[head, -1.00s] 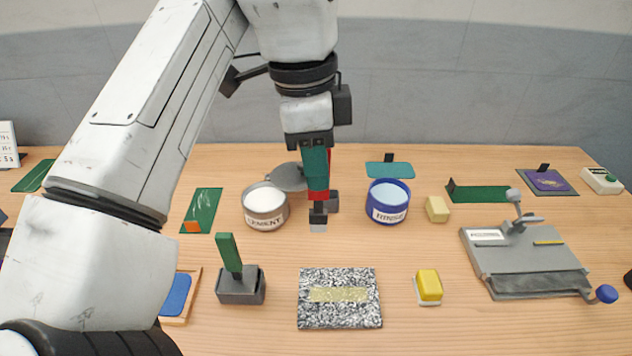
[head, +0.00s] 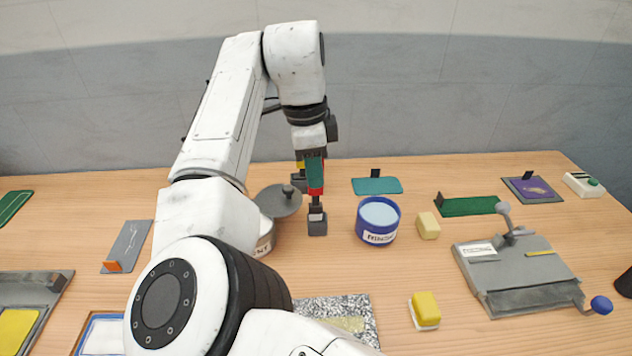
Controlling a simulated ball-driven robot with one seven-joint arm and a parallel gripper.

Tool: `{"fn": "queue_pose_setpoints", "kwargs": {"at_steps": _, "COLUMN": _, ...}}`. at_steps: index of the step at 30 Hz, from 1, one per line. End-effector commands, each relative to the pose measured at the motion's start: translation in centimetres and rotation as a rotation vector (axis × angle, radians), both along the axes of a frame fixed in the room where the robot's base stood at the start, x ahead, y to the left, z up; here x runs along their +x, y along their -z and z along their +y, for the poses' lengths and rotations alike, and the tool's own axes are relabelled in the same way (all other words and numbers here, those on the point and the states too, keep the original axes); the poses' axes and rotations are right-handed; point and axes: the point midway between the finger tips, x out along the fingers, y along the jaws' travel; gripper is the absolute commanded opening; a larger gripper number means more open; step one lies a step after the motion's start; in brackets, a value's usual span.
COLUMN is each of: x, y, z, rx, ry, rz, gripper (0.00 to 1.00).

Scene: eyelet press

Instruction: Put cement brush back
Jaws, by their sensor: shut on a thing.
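My gripper (head: 314,177), with red near its tips, is shut around the upright cement brush (head: 316,207). The fingers hide most of the handle. The brush's dark lower part and pale tip show below. A small grey holder (head: 318,229) stands on the table directly under the brush. The tip overlaps the holder's top in this view; I cannot tell whether it is inside or just above. The cement tin (head: 265,238) is to the left, partly hidden by my arm. A grey round lid with a knob (head: 277,201) is beside it.
A blue tin (head: 378,221) and a pale yellow block (head: 428,226) stand to the right. Further right is a grey press (head: 520,275) with a blue-knobbed lever. A speckled board (head: 362,312) and a yellow-topped block (head: 425,310) are nearer. My arm covers the left front.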

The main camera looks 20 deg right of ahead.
Motion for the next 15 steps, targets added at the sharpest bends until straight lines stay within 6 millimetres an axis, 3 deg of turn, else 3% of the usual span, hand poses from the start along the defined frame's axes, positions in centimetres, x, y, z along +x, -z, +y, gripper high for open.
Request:
{"fn": "queue_pose_setpoints", "kwargs": {"at_steps": 8, "x": 1.4, "y": 2.0, "z": -1.0, "rx": 0.0, "ry": 0.0, "rz": 0.001, "gripper": 0.0}}
{"fn": "queue_pose_setpoints", "kwargs": {"at_steps": 15, "x": 1.2, "y": 4.7, "z": -0.8, "rx": 0.0, "ry": -0.001, "rz": 0.001, "gripper": 0.0}}
